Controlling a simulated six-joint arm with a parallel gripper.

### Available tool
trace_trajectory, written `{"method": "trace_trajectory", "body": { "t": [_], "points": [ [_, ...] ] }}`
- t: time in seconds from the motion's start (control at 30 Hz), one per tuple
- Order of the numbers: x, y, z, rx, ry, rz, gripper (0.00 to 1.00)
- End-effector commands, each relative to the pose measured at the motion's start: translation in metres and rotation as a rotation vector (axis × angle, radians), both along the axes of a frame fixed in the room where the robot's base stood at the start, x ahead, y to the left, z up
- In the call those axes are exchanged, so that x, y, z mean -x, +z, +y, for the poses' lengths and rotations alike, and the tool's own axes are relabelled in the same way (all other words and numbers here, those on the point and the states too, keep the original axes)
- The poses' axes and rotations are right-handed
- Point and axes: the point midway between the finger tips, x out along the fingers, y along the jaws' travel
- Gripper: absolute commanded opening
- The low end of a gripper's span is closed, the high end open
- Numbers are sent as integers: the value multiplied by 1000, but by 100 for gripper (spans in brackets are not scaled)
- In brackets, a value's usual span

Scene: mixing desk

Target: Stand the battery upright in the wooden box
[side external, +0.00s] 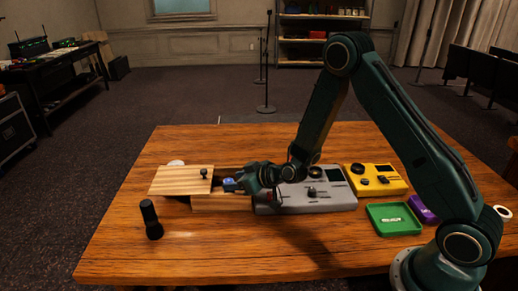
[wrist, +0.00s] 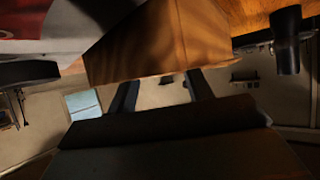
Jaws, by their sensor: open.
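The wooden box (side external: 222,203) stands left of the grey device. Its wooden lid (side external: 170,181), with a dark knob (side external: 204,174), is slid left and overhangs the box body. My gripper (side external: 231,185) is low at the box's right part, pointing left, beside the lid's right end. A small blue patch shows there; I cannot tell what it is. In the wrist view the fingers (wrist: 160,88) are apart with a wooden surface (wrist: 155,42) close in front of them. A small pale marked item (side external: 393,221) lies in the green tray (side external: 372,229); I cannot tell whether it is the battery. The box's inside is hidden.
The grey device (side external: 322,201) stands close to my gripper's right. A yellow device (side external: 376,180), a purple item (side external: 424,209) and a white roll (side external: 503,212) lie further right. A dark flashlight-like cylinder (side external: 151,220) stands front left. The front middle of the table is clear.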

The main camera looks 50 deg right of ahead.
Motion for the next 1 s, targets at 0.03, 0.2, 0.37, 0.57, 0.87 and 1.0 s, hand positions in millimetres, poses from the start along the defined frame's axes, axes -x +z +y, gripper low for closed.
{"method": "trace_trajectory", "body": {
  "t": [0.03, 0.2, 0.37, 0.57, 0.87, 1.0],
  "points": [
    [5, 4, -2, -1, -2, 0, 51],
    [25, 15, -6, 0, -2, 0, 51],
    [45, 26, -10, -1, -3, 0, 51],
    [68, 38, -14, -1, -3, 0, 51],
    [84, 47, -17, 0, -1, 0, 51],
    [85, 48, -17, 0, -1, 0, 51]
  ]
}}
